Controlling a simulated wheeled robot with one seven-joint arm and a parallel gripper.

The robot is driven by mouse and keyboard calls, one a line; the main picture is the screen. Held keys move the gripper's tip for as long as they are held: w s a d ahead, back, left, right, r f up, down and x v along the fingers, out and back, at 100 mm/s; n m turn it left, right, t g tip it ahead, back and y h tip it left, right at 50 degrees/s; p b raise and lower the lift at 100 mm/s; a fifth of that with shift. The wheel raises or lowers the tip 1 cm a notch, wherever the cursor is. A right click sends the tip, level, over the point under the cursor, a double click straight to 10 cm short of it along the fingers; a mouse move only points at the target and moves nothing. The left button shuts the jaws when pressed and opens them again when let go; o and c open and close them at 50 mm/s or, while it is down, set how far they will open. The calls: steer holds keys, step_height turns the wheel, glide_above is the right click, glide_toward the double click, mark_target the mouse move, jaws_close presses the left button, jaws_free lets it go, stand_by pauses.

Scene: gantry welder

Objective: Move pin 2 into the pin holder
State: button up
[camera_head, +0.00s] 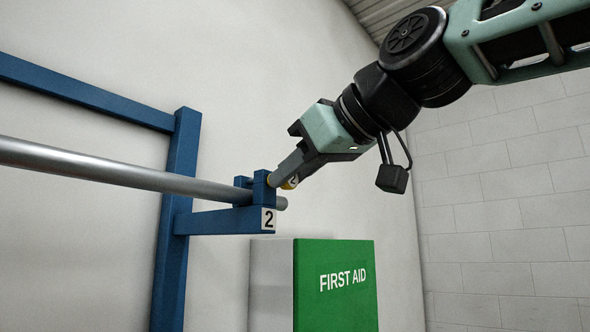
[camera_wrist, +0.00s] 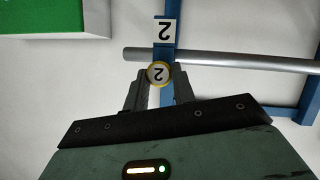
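In the wrist view the pin's face (camera_wrist: 158,74) lies between my two fingertips (camera_wrist: 160,80), one close on each side. I cannot tell whether the fingers press on it. The pin's shaft is hidden. I cannot make out a separate pin holder in either view.
A metal rod (camera_head: 110,172) rests across the blue bracket, close to my fingertips. A blue frame post (camera_head: 176,230) stands to the left. A green-and-white first aid box (camera_head: 335,285) is below my gripper. The space right of the box is clear before the block wall.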

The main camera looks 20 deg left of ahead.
jaws_close()
steer(key=s+d+b, duration=0.3)
steer(key=d+b, duration=0.1)
steer(key=d, duration=0.2)
steer(key=shift+d, duration=0.4)
stand_by(0.6)
stand_by(0.3)
